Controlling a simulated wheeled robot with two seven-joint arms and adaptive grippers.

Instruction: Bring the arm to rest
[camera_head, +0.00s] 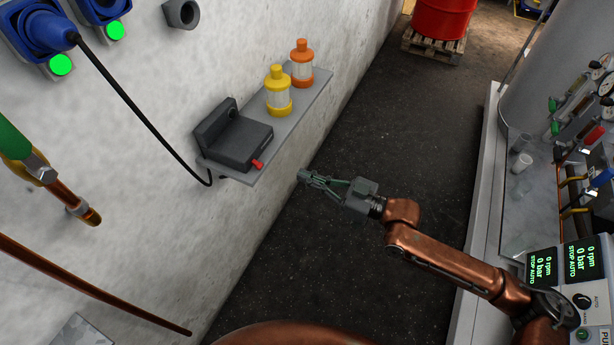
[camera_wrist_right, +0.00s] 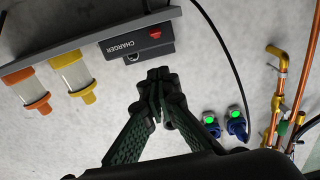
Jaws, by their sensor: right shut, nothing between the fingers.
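My right arm comes in from the lower right in the head view, copper-coloured, and reaches left over the dark floor. Its gripper (camera_head: 306,175) is shut and empty, held in free air to the right of the wall shelf, apart from it. In the right wrist view the gripper's fingertips (camera_wrist_right: 157,76) are together, with nothing between them. Beyond them show the wall and the dark charger (camera_wrist_right: 137,46) with its red button. My left gripper is not in view.
The wall shelf (camera_head: 316,100) carries the charger (camera_head: 234,139), a yellow bottle (camera_head: 278,93) and an orange bottle (camera_head: 302,65). A black cable (camera_head: 134,105) hangs by the wall. A bench (camera_head: 487,165) with control displays (camera_head: 541,268) stands right. A red drum (camera_head: 443,18) stands on a pallet (camera_head: 433,47). The aisle floor is clear.

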